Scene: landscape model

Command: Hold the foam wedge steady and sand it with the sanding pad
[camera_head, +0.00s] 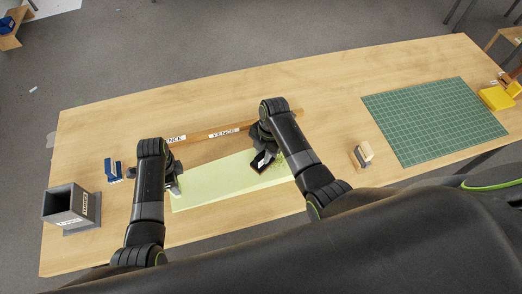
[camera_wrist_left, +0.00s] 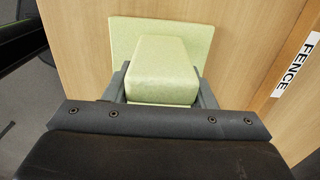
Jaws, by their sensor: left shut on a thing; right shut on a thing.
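The foam wedge (camera_head: 222,182) is a long pale green piece lying on the table along the front of the wooden fence (camera_head: 195,150). My left gripper (camera_head: 174,184) is at its left end. In the left wrist view the fingers are shut on a raised green block of the wedge (camera_wrist_left: 162,65), with a wider flat green part behind it. My right gripper (camera_head: 264,150) is over the wedge's right part and is shut on a small dark block, apparently the sanding pad (camera_head: 262,161). The right arm partly hides the wedge's right end. I cannot tell whether pad and foam touch.
A grey bin (camera_head: 68,205) and a blue item (camera_head: 113,170) stand at the left. A small wooden-handled brush (camera_head: 362,154) and a green cutting mat (camera_head: 430,120) lie to the right. Yellow items (camera_head: 497,97) sit at the far right. The table behind the fence is clear.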

